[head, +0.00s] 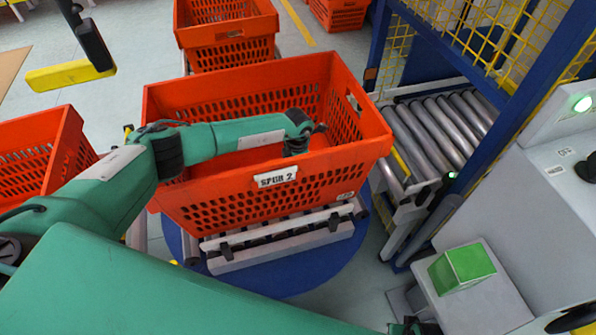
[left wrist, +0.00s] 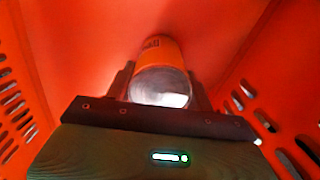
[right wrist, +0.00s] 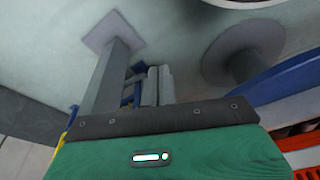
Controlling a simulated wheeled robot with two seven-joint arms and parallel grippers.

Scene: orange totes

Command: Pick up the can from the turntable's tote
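The turntable's orange tote (head: 240,195), labelled SPUR 2, sits on rollers above the blue round turntable (head: 330,262). My left arm reaches over its near-left side, with the left gripper (head: 296,150) down inside; its fingers are hidden in the head view. In the left wrist view an orange can with a silver end (left wrist: 160,88) lies between the two fingers of my left gripper (left wrist: 162,82). The fingers flank the can closely; whether they press on it I cannot tell. My right gripper (right wrist: 158,86) has its fingers together and empty, outside the tote.
Other orange totes stand at the back (head: 226,55) and left (head: 40,150). A roller conveyor (head: 440,130) runs right of the turntable, beside a blue post and yellow mesh. A grey machine with a green button box (head: 462,268) stands at the right. The tote walls surround my left gripper.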

